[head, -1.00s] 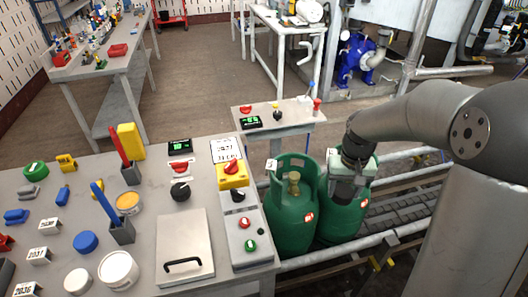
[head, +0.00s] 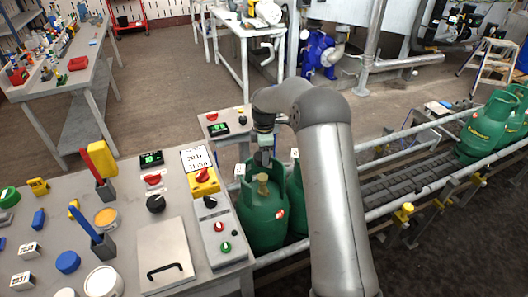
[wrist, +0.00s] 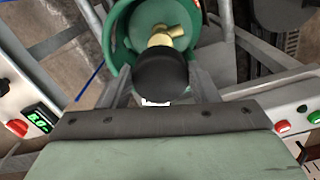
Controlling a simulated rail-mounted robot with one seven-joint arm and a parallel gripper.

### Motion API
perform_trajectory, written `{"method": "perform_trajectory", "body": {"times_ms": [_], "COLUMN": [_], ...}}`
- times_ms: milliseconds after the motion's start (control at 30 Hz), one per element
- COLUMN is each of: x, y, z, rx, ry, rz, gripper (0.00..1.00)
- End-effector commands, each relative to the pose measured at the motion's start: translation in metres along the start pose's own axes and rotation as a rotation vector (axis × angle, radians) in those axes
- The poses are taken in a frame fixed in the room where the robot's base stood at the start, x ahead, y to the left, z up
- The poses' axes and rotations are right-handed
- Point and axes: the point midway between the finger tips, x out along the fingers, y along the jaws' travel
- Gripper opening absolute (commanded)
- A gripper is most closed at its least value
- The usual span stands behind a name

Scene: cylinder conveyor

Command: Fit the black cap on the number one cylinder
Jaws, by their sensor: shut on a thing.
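My gripper (head: 263,158) is shut on a black cap (wrist: 162,72), which shows between the fingers in the wrist view. Below it stands a green gas cylinder (head: 262,220) with a brass valve (head: 263,184). In the wrist view the brass valve (wrist: 166,36) is just beyond the cap, inside the cylinder's green collar (wrist: 119,38). I cannot tell whether the cap touches the valve. A second green cylinder (head: 297,197) stands to the right, mostly hidden by my arm. No number is readable on either cylinder.
A control bench (head: 125,240) with a switch panel (head: 222,235) stands close left of the cylinders. A small side table (head: 228,117) is behind them. Conveyor rails (head: 420,150) run to the right, where more green cylinders (head: 487,125) stand.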

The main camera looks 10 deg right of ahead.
Motion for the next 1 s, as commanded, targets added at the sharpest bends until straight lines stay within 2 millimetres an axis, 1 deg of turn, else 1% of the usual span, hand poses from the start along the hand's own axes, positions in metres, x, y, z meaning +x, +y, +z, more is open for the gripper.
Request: {"method": "perform_trajectory", "body": {"times_ms": [200, 367, 800, 1000], "x": [0.000, 0.008, 0.047, 0.058], "y": [0.000, -0.001, -0.001, -0.001], "z": [0.001, 0.001, 0.001, 0.001], "rx": [0.003, 0.003, 0.004, 0.005], "ry": [0.001, 0.001, 0.001, 0.001], "rz": [-0.001, -0.002, -0.001, -0.001], "gripper": [0.32, 0.32, 0.32, 0.32]}}
